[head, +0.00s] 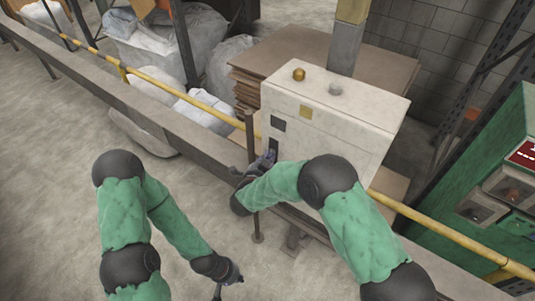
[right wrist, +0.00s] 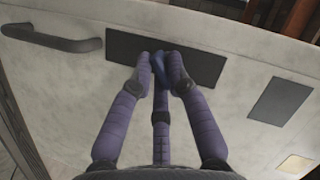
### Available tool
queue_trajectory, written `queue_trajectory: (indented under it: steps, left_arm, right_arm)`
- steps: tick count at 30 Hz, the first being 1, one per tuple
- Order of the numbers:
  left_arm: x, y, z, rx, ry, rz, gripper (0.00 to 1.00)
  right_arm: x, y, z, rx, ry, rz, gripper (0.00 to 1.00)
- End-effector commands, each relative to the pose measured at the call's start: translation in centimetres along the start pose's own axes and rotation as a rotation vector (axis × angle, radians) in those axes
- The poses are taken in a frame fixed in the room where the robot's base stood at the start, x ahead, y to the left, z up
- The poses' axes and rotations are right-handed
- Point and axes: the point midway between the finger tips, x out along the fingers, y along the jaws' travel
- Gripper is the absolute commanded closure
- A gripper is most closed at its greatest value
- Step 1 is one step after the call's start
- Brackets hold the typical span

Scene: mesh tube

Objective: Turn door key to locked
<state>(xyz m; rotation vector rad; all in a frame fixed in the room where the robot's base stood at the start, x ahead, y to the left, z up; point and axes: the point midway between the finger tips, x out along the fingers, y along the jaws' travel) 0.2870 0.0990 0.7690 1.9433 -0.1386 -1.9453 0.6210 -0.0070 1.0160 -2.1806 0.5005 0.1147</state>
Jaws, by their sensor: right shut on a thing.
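The off-white cabinet (head: 345,125) stands behind the rail, its front face toward me. A dark lock plate (head: 273,147) sits low on the face's left side; it also shows in the right wrist view (right wrist: 205,66). My right gripper (head: 268,158) is at that plate. In the right wrist view its fingers (right wrist: 160,68) are closed together at the plate, around a small blue piece that looks like the key (right wrist: 157,63). The fingers hide most of it, so its turn angle cannot be told. My left gripper (head: 230,285) hangs empty over the floor, fingers apart.
A dark bar handle (right wrist: 55,40) is on the cabinet face beside the plate. The cabinet top has an orange knob (head: 299,75) and a grey knob (head: 336,89). A yellow rail (head: 440,235) runs past the cabinet. A green machine (head: 490,190) stands right. The left floor is clear.

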Motion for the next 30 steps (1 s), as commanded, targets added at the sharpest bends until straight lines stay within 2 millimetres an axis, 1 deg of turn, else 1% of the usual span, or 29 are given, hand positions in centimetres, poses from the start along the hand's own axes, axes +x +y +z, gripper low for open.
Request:
queue_trajectory:
  steps: [1, 15, 21, 30]
  left_arm:
    - [-1.1, 0.4, 0.0, 0.0, 0.0, 0.0, 1.0]
    - [-6.1, 2.2, 0.2, 0.0, 0.0, 0.0, 1.0]
    - [-7.5, 2.7, 0.3, 0.0, 0.0, 0.0, 1.0]
    - [-8.7, 3.1, 0.3, 0.0, 0.0, 0.0, 1.0]
  right_arm:
    - [-0.2, -0.3, -0.2, -0.042, -0.003, 0.02, 1.0]
    - [-0.2, -0.5, -0.2, -0.449, -0.002, 0.188, 1.0]
    - [-0.2, -0.5, -0.2, -0.595, -0.001, 0.248, 1.0]
    - [-0.1, -0.5, -0.1, -0.739, -0.001, 0.307, 1.0]
